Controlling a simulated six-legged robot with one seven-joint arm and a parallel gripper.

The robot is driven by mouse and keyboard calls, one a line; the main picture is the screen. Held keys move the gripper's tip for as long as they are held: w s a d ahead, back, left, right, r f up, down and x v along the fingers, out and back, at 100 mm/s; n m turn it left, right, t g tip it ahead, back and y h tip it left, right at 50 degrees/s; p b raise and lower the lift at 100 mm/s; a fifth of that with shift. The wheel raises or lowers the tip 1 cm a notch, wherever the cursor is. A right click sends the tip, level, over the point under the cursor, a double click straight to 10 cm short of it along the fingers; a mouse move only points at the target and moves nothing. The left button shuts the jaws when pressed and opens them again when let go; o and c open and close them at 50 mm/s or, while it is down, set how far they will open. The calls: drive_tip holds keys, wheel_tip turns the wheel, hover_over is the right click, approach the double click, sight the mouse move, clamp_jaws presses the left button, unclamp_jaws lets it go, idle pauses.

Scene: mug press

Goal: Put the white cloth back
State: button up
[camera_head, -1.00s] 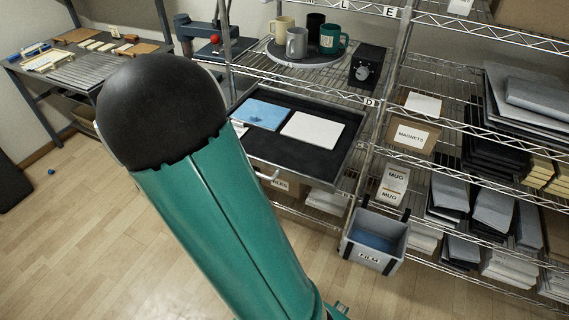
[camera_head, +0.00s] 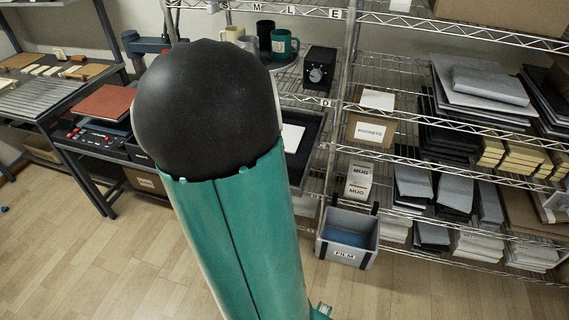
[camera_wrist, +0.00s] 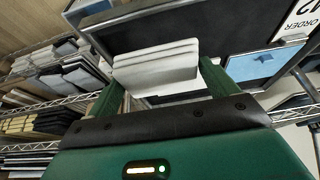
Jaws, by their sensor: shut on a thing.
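My gripper (camera_wrist: 158,80) shows in the wrist view with its green fingers shut on the white cloth (camera_wrist: 155,66), a folded piece with several layers. The cloth is held up in front of a dark tray or drawer. A blue cloth (camera_wrist: 254,66) with a small tab lies in that dark drawer (camera_wrist: 215,38) to the right. In the head view my arm hides the gripper and held cloth. A white flat piece (camera_head: 292,138) shows in the black-lined drawer (camera_head: 306,165), partly behind my arm.
Mugs (camera_head: 285,43) and a black box with a dial (camera_head: 319,68) stand above the drawer. A grey film bin (camera_head: 347,238) hangs below right. Wire shelves with stacked sheets fill the right. A workbench (camera_head: 90,140) stands at left. The wood floor in front is clear.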

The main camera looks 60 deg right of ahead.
drive_tip(key=s+d+f, duration=0.1)
drive_tip(key=d+f, duration=0.1)
drive_tip(key=s+d+f, duration=0.1)
drive_tip(key=d+f, duration=0.1)
drive_tip(key=s+d+f, duration=0.1)
drive_tip(key=d+f, duration=0.1)
drive_tip(key=f, duration=0.1)
drive_tip(key=shift+s+d+f, duration=0.1)
drive_tip(key=shift+s+d, duration=0.15)
drive_tip(key=shift+s, duration=0.1)
drive_tip(key=shift+f, duration=1.5)
drive_tip(key=shift+f, duration=0.15)
drive_tip(key=o, duration=0.7)
